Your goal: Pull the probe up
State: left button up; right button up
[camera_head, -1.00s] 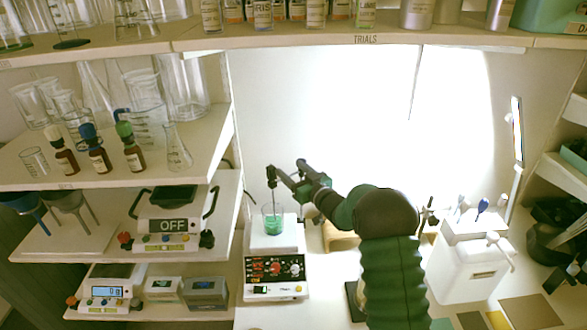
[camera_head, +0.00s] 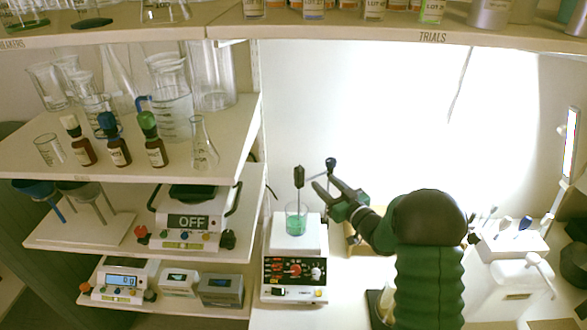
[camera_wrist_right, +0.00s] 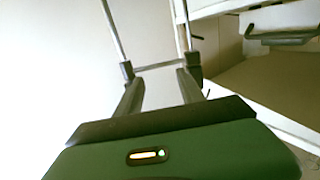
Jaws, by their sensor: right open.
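The probe (camera_head: 298,177) is upright, with a dark handle and a thin rod that runs down to the beaker (camera_head: 297,218). The beaker holds green liquid and stands on the white plate of the hotplate stirrer (camera_head: 294,268). How deep the rod's lower end sits is too small to tell. My right gripper (camera_head: 322,175) is open, just right of the probe handle and apart from it. In the right wrist view its fingers (camera_wrist_right: 158,72) are spread, with a thin grey bar between or behind them that I cannot identify. My left gripper is not in view.
Shelves with dropper bottles (camera_head: 116,142), glassware and a balance (camera_head: 187,222) stand left of the stirrer. The TRIALS shelf (camera_head: 432,38) runs across the top. A white canister (camera_head: 520,280) stands at the right. The wall behind the probe is bare.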

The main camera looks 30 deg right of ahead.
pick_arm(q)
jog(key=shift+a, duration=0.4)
pick_arm(e)
jog(key=s, duration=1.2)
jog(key=shift+s+d+r, duration=0.2)
jog(key=shift+r, duration=0.2)
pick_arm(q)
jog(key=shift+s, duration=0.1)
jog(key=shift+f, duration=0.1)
pick_arm(e)
jog(key=shift+d, duration=0.1)
